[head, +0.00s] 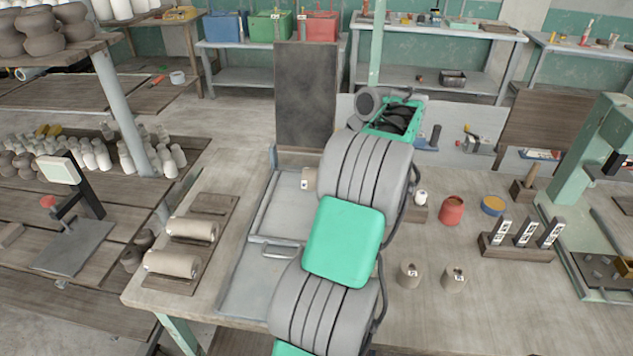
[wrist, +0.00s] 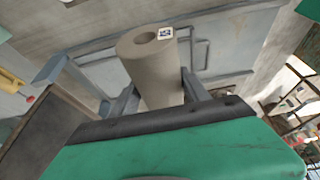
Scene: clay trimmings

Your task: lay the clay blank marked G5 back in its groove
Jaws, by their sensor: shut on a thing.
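My gripper (wrist: 155,90) is shut on a grey-beige clay blank (wrist: 148,68) with a hole in its end and a small marked label; the marking is too small to read. The blank's holed end points away from the palm. In the head view my arm hides the gripper; a piece of a labelled blank (head: 307,181) shows left of the arm, apparently the held one. A wooden grooved board (head: 152,283) lies at the table's left. Two blanks, a rear one (head: 193,230) and a front one (head: 172,264), lie in it. The back groove (head: 214,207) looks empty.
A grey metal tray (head: 248,296) lies under my arm, beside the board. Two labelled blanks (head: 410,275) (head: 454,280) stand upright to the right. A red pot (head: 452,210) and a holder with several labelled pieces (head: 518,248) stand further right. A dark upright panel (head: 306,95) stands behind.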

